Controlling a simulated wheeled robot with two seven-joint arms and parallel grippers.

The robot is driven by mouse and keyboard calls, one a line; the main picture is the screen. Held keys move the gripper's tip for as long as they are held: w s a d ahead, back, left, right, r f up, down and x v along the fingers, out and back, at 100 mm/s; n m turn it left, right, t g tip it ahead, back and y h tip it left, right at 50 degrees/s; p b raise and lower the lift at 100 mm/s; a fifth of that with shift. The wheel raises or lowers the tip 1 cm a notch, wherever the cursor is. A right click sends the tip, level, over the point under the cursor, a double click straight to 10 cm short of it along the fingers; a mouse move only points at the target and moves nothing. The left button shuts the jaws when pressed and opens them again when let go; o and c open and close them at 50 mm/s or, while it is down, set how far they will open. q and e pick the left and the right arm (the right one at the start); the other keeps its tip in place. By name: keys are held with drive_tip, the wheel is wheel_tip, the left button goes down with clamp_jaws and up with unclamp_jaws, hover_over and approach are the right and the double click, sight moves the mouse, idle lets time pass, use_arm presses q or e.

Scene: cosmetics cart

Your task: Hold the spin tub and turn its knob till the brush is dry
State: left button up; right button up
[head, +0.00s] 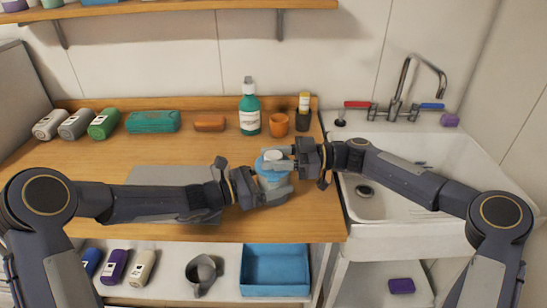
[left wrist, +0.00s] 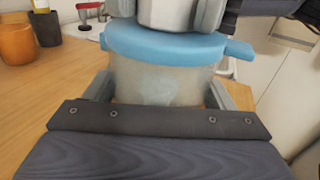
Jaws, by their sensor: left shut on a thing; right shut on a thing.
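The spin tub (head: 265,165) stands near the right end of the wooden counter, a clear tub with a light blue lid. In the left wrist view the cloudy tub wall (left wrist: 160,82) and its blue lid (left wrist: 170,44) fill the middle. My left gripper (head: 272,192) is shut on the tub's body, with a finger on each side. My right gripper (head: 285,160) is shut on the knob on top of the lid, which its fingers mostly hide. The brush cannot be made out through the cloudy wall.
A green pump bottle (head: 250,115), an orange cup (head: 279,125) and a dark jar with a yellow top (head: 303,112) stand behind the tub. A white sink (head: 430,185) is to the right. A grey mat (head: 165,176) lies left. A blue bin (head: 275,270) is on the shelf below.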

sight(274, 154)
drive_tip(key=n+g, duration=0.2)
drive_tip(key=g, duration=0.1)
drive_tip(key=n+g+h, duration=0.1)
drive_tip(key=n+g, duration=0.1)
drive_tip(key=g, duration=0.1)
drive_tip(key=shift+w, duration=0.1)
drive_tip(key=shift+n+g+h, duration=1)
drive_tip(key=shift+n+g, duration=0.1)
drive_tip(key=shift+g, duration=0.4)
drive_tip(key=o, duration=1)
drive_tip(key=shift+c, duration=0.2)
wheel_tip(274, 154, up, 10)
